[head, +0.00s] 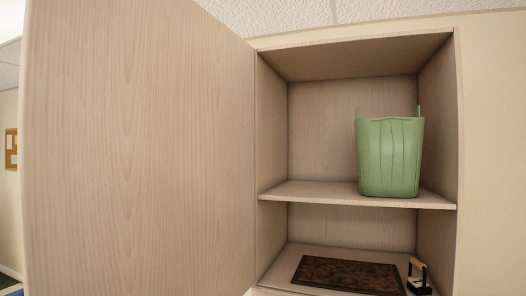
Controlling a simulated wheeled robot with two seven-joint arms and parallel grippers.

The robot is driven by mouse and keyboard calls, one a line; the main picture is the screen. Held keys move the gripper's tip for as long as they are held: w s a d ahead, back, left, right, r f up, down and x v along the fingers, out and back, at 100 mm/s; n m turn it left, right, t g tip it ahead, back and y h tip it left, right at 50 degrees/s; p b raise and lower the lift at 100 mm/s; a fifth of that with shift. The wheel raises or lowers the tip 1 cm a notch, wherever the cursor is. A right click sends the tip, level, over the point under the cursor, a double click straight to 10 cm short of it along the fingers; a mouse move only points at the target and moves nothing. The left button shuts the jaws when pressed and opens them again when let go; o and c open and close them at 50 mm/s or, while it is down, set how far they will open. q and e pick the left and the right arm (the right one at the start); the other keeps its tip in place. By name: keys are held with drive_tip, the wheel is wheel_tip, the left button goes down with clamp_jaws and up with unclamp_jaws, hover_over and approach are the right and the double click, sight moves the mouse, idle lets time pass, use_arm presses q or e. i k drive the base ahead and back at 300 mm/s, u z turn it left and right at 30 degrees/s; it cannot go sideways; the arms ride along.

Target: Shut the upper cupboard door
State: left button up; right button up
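The upper cupboard door (138,150) is wide open, swung out to the left and filling the left half of the head view. It is pale wood-grain and hinged along the cupboard's left side. The cupboard (352,128) is open-fronted, with one middle shelf (320,192). Neither of my grippers shows in the head view.
A green basket (390,158) stands on the middle shelf at the right. A dark brown mat or tray (348,274) and a small black item with a yellowish handle (418,277) lie on the cupboard floor. Bare wall (492,150) is to the right.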

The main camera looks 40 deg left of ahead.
sight(136, 117)
drive_tip(key=z, duration=2.1)
drive_tip(key=k, duration=2.05)
drive_tip(key=u, duration=2.25)
drive_tip(key=i, duration=0.5)
drive_tip(key=z, duration=1.6)
drive_tip(key=k, duration=0.55)
drive_tip(key=u, duration=0.85)
